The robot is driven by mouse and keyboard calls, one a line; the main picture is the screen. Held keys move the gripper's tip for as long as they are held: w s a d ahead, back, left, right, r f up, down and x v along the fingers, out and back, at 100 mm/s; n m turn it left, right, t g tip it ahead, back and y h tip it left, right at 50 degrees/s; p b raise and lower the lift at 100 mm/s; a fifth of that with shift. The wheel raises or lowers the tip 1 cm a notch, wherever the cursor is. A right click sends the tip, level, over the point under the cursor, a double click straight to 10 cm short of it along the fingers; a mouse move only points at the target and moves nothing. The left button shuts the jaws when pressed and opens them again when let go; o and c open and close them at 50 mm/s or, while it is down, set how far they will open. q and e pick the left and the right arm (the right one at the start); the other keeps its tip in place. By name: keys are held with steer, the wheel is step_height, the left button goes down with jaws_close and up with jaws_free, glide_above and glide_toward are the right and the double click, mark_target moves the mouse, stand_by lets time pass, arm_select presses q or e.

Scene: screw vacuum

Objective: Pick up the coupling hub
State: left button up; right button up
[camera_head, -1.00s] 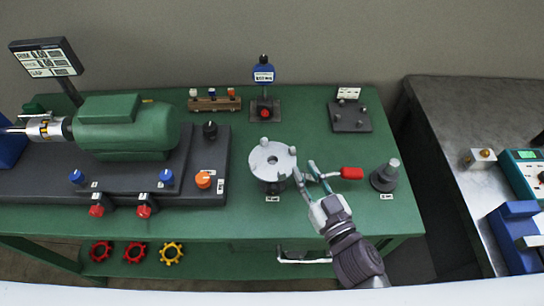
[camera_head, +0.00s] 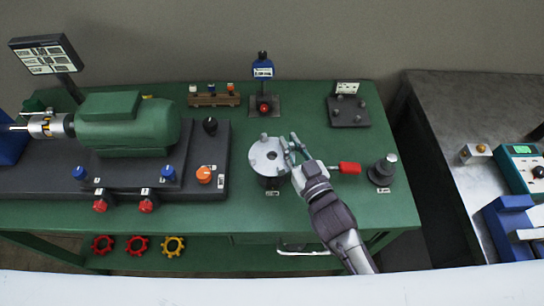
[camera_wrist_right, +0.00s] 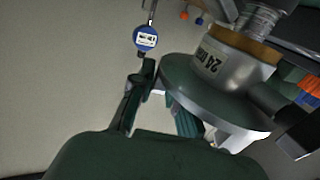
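The coupling hub (camera_head: 262,158), a grey disc with a central hole and short jaws on its rim, sits on a dark stand at the middle of the green table. In the right wrist view the hub's disc (camera_wrist_right: 210,92) fills the centre right, with a cylinder labelled 24 behind it. My right gripper (camera_head: 291,144) is at the hub's right edge with its fingers apart. In the right wrist view the fingers (camera_wrist_right: 158,112) are spread at the disc's near edge; contact cannot be told. My left gripper is not in view.
A red-handled tool (camera_head: 349,168) lies just right of my right gripper. A dark stepped post (camera_head: 382,172) stands farther right. The green motor (camera_head: 128,125) is on the left, and a blue dial gauge (camera_head: 263,70) stands behind the hub. Bare table lies between hub and back fixtures.

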jaws_close()
steer(key=shift+r, duration=0.1)
